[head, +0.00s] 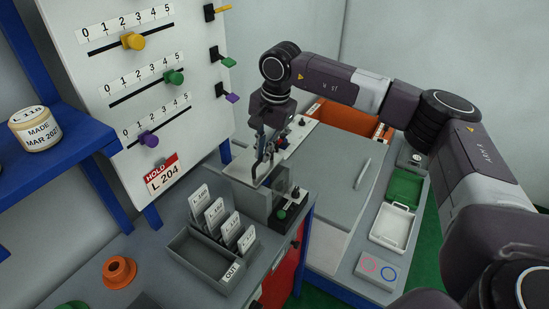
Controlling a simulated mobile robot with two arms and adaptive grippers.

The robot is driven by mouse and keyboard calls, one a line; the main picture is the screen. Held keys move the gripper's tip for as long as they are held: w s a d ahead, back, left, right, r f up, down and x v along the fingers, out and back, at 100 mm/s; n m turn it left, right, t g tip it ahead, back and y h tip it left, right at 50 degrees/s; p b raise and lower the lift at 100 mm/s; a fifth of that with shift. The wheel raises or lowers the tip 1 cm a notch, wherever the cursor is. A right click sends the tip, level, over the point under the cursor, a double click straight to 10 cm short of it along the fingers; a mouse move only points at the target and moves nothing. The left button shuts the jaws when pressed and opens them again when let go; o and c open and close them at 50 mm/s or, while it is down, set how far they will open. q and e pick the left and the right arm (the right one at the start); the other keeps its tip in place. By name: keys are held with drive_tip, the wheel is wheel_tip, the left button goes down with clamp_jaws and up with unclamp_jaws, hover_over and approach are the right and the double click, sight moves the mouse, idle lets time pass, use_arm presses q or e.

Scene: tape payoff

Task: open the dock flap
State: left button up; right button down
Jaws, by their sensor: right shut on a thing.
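My right gripper (263,155) points down over a small grey dock (252,200) at the right end of the grey bench. Its fingers are shut at the light grey dock flap (240,169) on top of the dock. The fingers and their shadowed surroundings hide the exact grip and part of the flap. How far the flap stands open is too small to tell. My left gripper is out of view.
Right of the dock is a small black block with a green button (282,214). A grey rack of white cards (213,259) and an orange ring (119,272) stand on the bench. A white slider board (142,90) rises behind. A grey lid (325,175) lies right.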

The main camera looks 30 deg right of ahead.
hover_over(245, 161)
drive_tip(key=shift+s+d+b, duration=0.25)
drive_tip(key=shift+s+b, duration=0.05)
drive_tip(key=shift+s, duration=0.1)
drive_tip(key=shift+w+a, duration=0.3)
drive_tip(key=shift+w, duration=0.25)
drive_tip(key=shift+r, duration=0.1)
drive_tip(key=c, duration=2)
unclamp_jaws()
drive_tip(key=shift+c, duration=0.2)
wheel_tip(245, 161, up, 12)
drive_tip(key=s+d, duration=0.1)
drive_tip(key=s, duration=0.1)
